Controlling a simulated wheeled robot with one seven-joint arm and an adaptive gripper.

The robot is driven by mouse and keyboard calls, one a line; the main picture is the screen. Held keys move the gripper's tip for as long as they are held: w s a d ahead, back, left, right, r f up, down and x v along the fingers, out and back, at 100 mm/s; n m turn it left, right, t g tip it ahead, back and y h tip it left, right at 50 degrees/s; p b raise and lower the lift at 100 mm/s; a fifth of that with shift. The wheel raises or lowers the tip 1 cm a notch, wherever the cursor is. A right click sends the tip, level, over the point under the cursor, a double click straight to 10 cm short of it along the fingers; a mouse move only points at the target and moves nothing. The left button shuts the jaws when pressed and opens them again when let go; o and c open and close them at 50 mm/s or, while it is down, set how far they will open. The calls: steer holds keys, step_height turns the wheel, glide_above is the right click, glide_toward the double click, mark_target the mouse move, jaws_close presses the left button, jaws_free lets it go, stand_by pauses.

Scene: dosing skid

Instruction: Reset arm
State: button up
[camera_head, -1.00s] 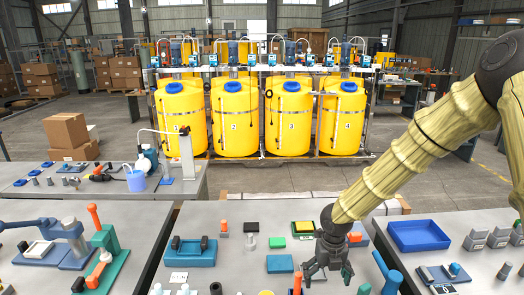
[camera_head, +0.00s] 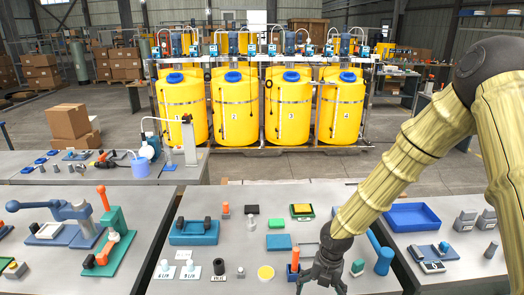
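My gripper (camera_head: 322,286) hangs fingers-down over the front part of the middle table (camera_head: 215,255), close to the bottom edge of the view. Its dark fingers are spread apart and nothing shows between them. My yellow-sleeved arm comes in from the right and slopes down to it. A small orange-topped item in a blue holder (camera_head: 293,272) stands just left of the gripper in the picture. A green piece (camera_head: 357,267) shows just right of it. I cannot tell whether the fingers touch anything, and what lies behind the gripper is hidden.
A blue tray (camera_head: 412,216) and grey blocks (camera_head: 466,220) are on the right table. A teal caddy (camera_head: 195,238) and a blue press (camera_head: 72,222) are left. Yellow tanks (camera_head: 237,112) stand behind.

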steer(key=s+a+f+m+y, duration=0.2)
steer(key=s+f+m, duration=1.2)
steer(key=s+m, duration=0.25)
steer(key=s+d+f+m+h, duration=0.1)
steer(key=s+d+f+m, duration=0.1)
steer(key=s+m, duration=0.5)
steer(key=s+d+f+m+h+b, duration=0.1)
steer(key=s+d+f+m+h, duration=0.1)
steer(key=s+d+m, duration=0.3)
steer(key=s+f+m, duration=0.1)
steer(key=s+m, duration=0.1)
steer(key=m, duration=0.1)
steer(key=shift+d+f+t, duration=0.15)
steer(key=shift+f+t, duration=0.15)
steer(key=shift+s, duration=0.1)
